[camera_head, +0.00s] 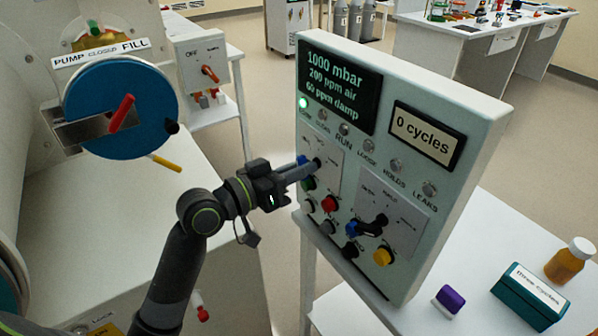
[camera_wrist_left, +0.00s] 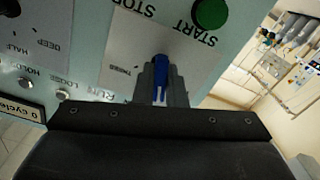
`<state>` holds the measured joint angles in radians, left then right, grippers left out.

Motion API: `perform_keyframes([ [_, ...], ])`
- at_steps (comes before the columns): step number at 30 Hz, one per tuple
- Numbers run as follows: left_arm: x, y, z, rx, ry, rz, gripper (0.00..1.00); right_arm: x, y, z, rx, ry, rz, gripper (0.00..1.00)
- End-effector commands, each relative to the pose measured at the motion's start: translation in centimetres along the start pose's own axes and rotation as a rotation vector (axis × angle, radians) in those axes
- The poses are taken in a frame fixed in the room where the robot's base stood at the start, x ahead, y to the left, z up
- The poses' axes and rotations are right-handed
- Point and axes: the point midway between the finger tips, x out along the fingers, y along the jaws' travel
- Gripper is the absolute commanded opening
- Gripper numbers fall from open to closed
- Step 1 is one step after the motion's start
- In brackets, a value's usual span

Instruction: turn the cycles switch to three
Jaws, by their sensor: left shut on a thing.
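The upper switch (camera_head: 303,159) on the control panel has a blue lever. My left gripper (camera_head: 296,172) reaches it from the left and is shut on that lever. In the left wrist view the blue lever (camera_wrist_left: 161,68) sits between the two grey fingers, on a pale plate with small lettering that seems to read "THREE", upside down. The fingers hide much of the plate, so I cannot tell the exact lever position. The counter display (camera_head: 426,134) reads "0 cycles". My right gripper is not in view.
Coloured buttons, including a red one (camera_head: 329,203) and a yellow one (camera_head: 383,257), are close below the gripper. A "three cycles" box (camera_head: 529,295) and a bottle (camera_head: 570,262) stand at right.

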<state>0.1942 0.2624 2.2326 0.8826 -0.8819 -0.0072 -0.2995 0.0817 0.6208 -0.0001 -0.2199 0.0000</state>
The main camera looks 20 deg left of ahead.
Motion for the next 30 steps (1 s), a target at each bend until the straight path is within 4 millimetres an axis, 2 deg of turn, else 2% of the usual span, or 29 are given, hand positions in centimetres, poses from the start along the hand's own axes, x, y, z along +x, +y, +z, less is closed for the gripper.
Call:
perform_keyframes([
  [11, 0.02, 0.03, -0.14, 0.005, 0.003, 0.0, 0.0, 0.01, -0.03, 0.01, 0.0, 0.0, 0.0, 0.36],
  [12, 0.02, 0.03, -0.14, 0.005, 0.003, 0.0, 0.15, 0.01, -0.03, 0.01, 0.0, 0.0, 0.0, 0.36],
  [16, 0.01, 0.03, -0.11, 0.004, 0.002, 0.0, 0.32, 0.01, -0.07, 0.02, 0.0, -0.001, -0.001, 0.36],
  [30, 0.11, -0.26, -0.13, 0.003, 0.002, -0.002, 0.33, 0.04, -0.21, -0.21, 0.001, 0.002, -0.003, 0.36],
])
